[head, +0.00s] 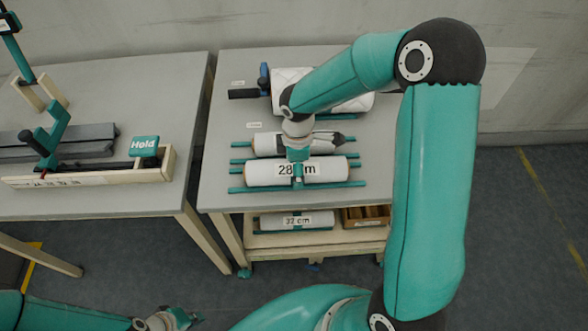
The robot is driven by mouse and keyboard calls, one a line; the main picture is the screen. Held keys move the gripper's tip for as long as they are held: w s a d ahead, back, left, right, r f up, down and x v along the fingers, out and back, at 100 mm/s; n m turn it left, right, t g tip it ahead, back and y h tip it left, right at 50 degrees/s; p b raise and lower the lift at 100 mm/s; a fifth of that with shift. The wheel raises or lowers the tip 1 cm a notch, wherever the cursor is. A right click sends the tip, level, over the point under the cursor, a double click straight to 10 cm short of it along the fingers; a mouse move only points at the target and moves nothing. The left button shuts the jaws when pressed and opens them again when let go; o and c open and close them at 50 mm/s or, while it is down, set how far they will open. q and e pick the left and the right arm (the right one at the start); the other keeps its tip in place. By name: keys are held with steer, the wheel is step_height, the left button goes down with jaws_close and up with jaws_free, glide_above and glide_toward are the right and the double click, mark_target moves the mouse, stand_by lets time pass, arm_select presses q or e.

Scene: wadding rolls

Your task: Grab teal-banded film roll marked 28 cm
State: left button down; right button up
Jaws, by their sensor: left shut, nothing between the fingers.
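The white roll marked 28 cm (262,172) lies across a teal holder at the front of the right-hand table, its label partly covered. A narrow teal piece crosses its middle; I cannot tell whether it is a band or my gripper's finger. My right gripper (298,157) comes down from above onto the middle of this roll; its fingers are hard to make out, so its grip is unclear. My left gripper (178,319) is low at the bottom left, shut and empty, away from the tables and partly cut off by the picture edge.
Another roll (268,143) lies just behind, and a larger white roll (290,82) further back. A 32 cm roll (310,221) and a wooden box (366,215) are on the lower shelf. The left table (110,85) holds a device with a teal "Hold" sign (144,146).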

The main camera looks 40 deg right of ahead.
steer(key=shift+f, duration=0.75)
steer(key=shift+w+r, duration=0.1)
steer(key=shift+r, duration=0.05)
jaws_close()
